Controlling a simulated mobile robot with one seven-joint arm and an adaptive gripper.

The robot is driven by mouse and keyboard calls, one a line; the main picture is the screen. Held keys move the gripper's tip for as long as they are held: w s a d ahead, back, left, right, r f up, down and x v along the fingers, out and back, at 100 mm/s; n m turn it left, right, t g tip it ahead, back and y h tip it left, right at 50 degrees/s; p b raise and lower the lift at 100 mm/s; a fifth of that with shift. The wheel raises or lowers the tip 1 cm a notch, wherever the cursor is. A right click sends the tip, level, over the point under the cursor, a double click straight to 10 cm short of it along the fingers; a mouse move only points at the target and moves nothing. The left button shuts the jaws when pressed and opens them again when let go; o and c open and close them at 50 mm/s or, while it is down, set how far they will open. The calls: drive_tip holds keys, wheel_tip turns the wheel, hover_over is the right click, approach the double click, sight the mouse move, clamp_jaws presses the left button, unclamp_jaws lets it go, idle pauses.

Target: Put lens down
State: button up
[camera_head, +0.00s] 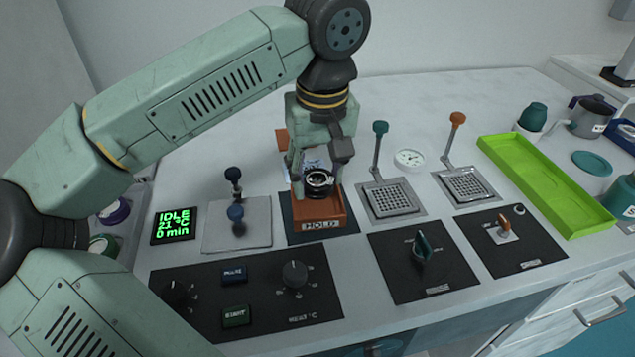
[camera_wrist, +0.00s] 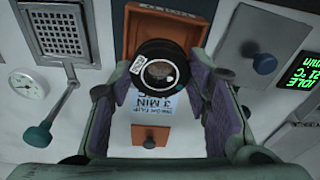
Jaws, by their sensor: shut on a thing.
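The lens (camera_head: 319,181) is a short black cylinder with a glass face, and it also shows in the wrist view (camera_wrist: 159,72) with a small white label. My gripper (camera_head: 317,178) points down and is shut on the lens, with one finger on each side of it in the wrist view (camera_wrist: 160,82). The lens is at the orange-brown tray marked HOLD (camera_head: 322,219), which also shows behind it in the wrist view (camera_wrist: 186,22). I cannot tell whether the lens touches the tray floor.
A grey plate with blue-knobbed lever (camera_head: 236,213) lies left of the tray. A square grate with teal-handled lever (camera_head: 392,199) lies to its right, then another grate (camera_head: 467,186). A display reads IDLE (camera_head: 173,225). A green tray (camera_head: 545,184) stands further right. Control panels line the front.

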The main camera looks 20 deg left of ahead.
sight(318, 180)
wheel_tip(318, 180, down, 3)
drive_tip(key=shift+f+p, duration=0.2)
drive_tip(key=shift+p, duration=0.3)
drive_tip(key=shift+s+d+f+b, duration=0.15)
drive_tip(key=shift+s+f+b, duration=0.1)
drive_tip(key=shift+f+b, duration=0.5)
drive_tip(key=shift+s, duration=0.1)
drive_tip(key=o, duration=1.3)
drive_tip(key=shift+w+f, duration=0.2)
drive_tip(key=shift+w, duration=0.05)
drive_tip(key=shift+r, duration=0.25)
